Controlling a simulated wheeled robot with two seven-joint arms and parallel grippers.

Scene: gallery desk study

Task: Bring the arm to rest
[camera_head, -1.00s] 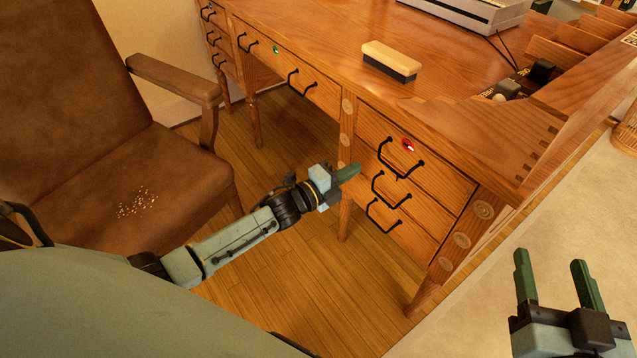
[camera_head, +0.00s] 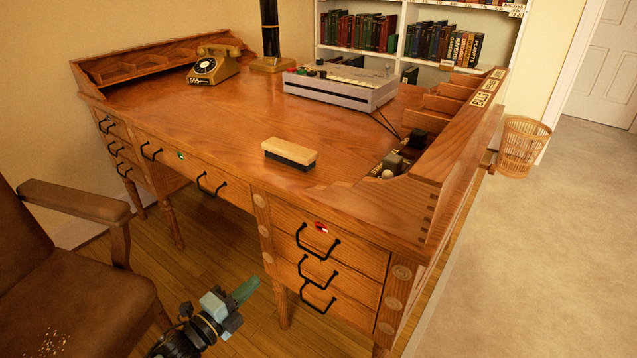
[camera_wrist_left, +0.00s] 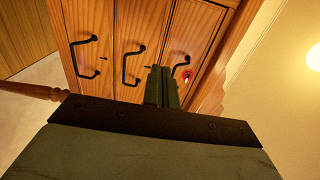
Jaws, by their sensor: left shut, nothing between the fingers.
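My left gripper (camera_head: 243,291) is low in the head view, in front of the desk's right drawer stack and apart from it. Its green fingers are shut with nothing between them. In the left wrist view the shut fingers (camera_wrist_left: 161,86) point toward the drawer fronts, with black handles (camera_wrist_left: 132,63) beside them. The right drawers (camera_head: 328,248) look closed, and the top one has a red-marked lock (camera_head: 321,227), which also shows in the left wrist view (camera_wrist_left: 186,76). My right gripper is outside both current views.
The wooden desk (camera_head: 200,120) carries a brush-like block (camera_head: 289,154), a telephone (camera_head: 215,64) and a grey machine (camera_head: 340,86). A brown chair (camera_head: 75,270) stands at the left. The floor at right is clear.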

